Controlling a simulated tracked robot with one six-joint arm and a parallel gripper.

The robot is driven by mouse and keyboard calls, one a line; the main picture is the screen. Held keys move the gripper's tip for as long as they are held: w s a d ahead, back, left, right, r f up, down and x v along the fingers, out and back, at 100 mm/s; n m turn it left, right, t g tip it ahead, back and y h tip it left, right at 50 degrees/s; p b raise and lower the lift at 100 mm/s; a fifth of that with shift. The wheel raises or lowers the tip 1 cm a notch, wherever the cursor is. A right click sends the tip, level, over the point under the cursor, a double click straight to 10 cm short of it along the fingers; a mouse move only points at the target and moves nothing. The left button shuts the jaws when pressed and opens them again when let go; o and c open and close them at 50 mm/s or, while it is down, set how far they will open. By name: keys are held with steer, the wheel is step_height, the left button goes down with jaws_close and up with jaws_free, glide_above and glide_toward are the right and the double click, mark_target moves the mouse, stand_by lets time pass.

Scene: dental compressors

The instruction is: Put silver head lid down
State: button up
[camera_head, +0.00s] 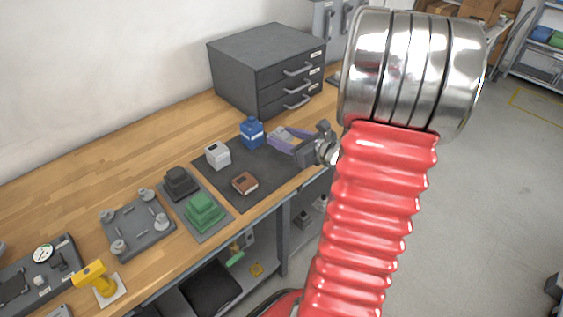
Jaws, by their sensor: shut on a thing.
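My gripper (279,137) has light purple fingers pointing left and is over the far right part of the dark mat (238,191). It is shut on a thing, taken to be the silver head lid.
A grey drawer cabinet (266,64) stands behind the mat. To the left are a plate with a black and a green stepped block (204,211), a grey plate with several knobs (137,227) and a yellow part (99,279). The mat's front centre is clear. My red arm hides the right side.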

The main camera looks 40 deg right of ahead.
glide_above(284, 167)
steer(key=shift+f, duration=2.75)
steer(key=shift+f, duration=2.1)
steer(key=shift+f, duration=0.1)
steer(key=o, duration=1.2)
steer(key=shift+c, duration=0.2)
